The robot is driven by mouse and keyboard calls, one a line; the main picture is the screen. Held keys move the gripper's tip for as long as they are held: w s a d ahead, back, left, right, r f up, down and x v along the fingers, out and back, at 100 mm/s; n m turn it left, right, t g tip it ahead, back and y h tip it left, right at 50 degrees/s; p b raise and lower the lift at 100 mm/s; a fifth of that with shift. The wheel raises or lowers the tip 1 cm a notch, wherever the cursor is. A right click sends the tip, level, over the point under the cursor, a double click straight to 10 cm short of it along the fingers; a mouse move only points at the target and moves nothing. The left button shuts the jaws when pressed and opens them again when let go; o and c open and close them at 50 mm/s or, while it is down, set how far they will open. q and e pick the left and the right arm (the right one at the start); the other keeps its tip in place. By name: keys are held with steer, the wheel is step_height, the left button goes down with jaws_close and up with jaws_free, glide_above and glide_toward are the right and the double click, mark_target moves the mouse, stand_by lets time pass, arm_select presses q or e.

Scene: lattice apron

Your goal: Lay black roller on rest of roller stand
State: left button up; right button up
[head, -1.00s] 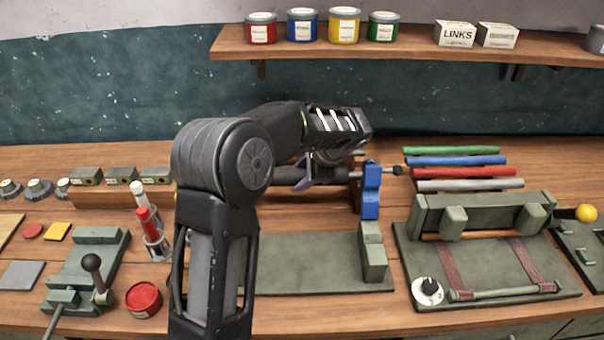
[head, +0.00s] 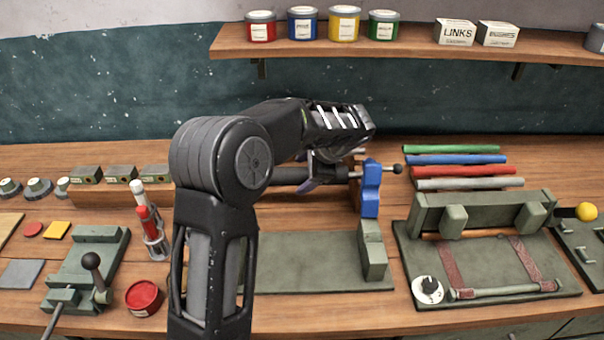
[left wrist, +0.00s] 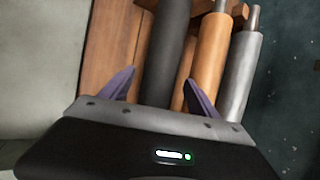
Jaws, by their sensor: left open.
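The black roller (head: 287,176) lies level across the back of the bench in the head view, its left part hidden behind my arm. Its thin metal rod runs right to a dark knob, crossing at the blue upright (head: 371,190), which looks like part of the roller stand; I cannot tell whether the rod rests in it. My left gripper (head: 325,172) is at the roller's right part. In the left wrist view, the purple fingers (left wrist: 158,95) are spread apart, one on each side of the black roller (left wrist: 166,55). My right gripper is not seen.
An orange roller (left wrist: 209,60) and a grey roller (left wrist: 241,75) lie close beside the black one, near wooden boards (left wrist: 103,50). Coloured rods (head: 455,161) lie to the right. A green-grey plate (head: 310,265) with a block is in front.

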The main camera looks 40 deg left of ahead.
arm_select(q)
steer(key=b+v, duration=0.1)
steer(key=v, duration=0.6)
stand_by(0.4)
